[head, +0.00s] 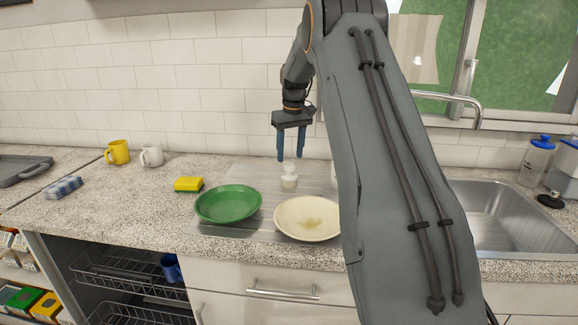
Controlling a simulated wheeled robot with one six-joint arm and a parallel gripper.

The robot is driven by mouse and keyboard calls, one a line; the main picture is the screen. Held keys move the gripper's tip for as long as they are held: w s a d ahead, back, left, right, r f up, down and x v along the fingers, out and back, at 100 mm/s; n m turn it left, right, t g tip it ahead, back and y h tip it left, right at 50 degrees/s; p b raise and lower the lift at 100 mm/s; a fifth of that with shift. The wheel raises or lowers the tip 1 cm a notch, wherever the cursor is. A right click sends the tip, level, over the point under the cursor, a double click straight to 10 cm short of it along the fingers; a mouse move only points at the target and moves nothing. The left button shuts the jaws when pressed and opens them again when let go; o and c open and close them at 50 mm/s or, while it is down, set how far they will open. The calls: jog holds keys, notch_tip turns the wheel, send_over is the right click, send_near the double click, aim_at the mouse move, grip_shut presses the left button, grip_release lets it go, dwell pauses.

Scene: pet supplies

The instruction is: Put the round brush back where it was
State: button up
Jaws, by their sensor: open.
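My gripper (290,158) points down with its two blue fingers apart and nothing between them. A small round thing with a white knob top and a paler beige lower part, which looks like the round brush (289,179), stands upright on the ribbed metal drainboard (232,172). It is just below my fingertips, and a small gap seems to lie between them. Its details are too small to tell for sure. My arm hides part of the drainboard to the right.
A green plate (228,204) and a cream, stained plate (308,218) lie in front. The sink (500,215), faucet (447,97) and blue-capped bottle (535,158) are right.

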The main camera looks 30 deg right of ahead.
notch_tip(320, 180, up, 7)
jog(key=b, duration=0.1)
jog(key=shift+s+f, duration=0.15)
jog(key=shift+s, duration=0.25)
